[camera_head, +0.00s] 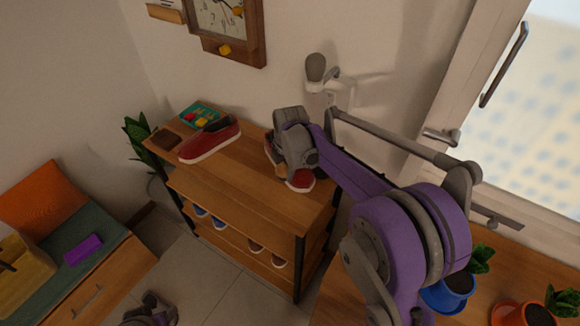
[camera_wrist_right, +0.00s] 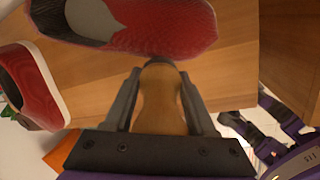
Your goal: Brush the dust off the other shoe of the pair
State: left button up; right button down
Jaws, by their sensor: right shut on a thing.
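My right gripper (camera_head: 288,163) is over the right part of the shelf top. In the right wrist view it (camera_wrist_right: 160,98) is shut on a brush by its tan wooden handle (camera_wrist_right: 160,105). The brush's dark far end meets or overlaps the near edge of a red shoe (camera_wrist_right: 165,25); contact is unclear. In the head view this shoe (camera_head: 301,181) is partly hidden by the gripper. The other red shoe (camera_head: 209,140), with a white sole, stands on the left of the top; it also shows in the right wrist view (camera_wrist_right: 32,82). My left gripper (camera_head: 150,313) is low at the bottom edge, its jaws unclear.
The wooden shelf (camera_head: 240,170) has blue shoes (camera_head: 210,217) and brown shoes (camera_head: 267,253) lower down. A green tray (camera_head: 201,115) and a brown item (camera_head: 166,138) are at its left end. A wall lamp (camera_head: 318,75) is behind my right arm. Potted plants (camera_head: 449,292) stand right.

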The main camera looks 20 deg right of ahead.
jog(key=shift+a, duration=0.9)
pick_arm(q)
jog(key=shift+w+r+p, duration=0.3)
jog(key=shift+r+p, duration=0.45)
jog(key=shift+r, duration=0.2)
jog(key=shift+w+r+p, duration=0.3)
jog(key=shift+r+p, duration=0.45)
jog(key=shift+r, duration=0.2)
pick_arm(e)
jog(key=shift+s+r, duration=0.15)
jog(key=shift+r, duration=0.85)
jog(key=shift+s+r, duration=0.2)
jog(key=shift+r, duration=0.75)
jog(key=shift+s+r, duration=0.15)
jog(key=shift+r, duration=0.85)
jog(key=shift+s+r, duration=0.1)
jog(key=shift+r, duration=0.35)
jog(key=shift+s+r+p, duration=0.15)
jog(key=shift+r+p, duration=0.5)
jog(key=shift+r, duration=0.4)
pick_arm(q)
jog(key=shift+w+r, duration=0.2)
jog(key=shift+r, duration=0.3)
jog(key=shift+w+r, duration=0.2)
jog(key=shift+r, duration=0.25)
jog(key=shift+s, duration=0.1)
pick_arm(e)
jog(key=shift+s, duration=0.1)
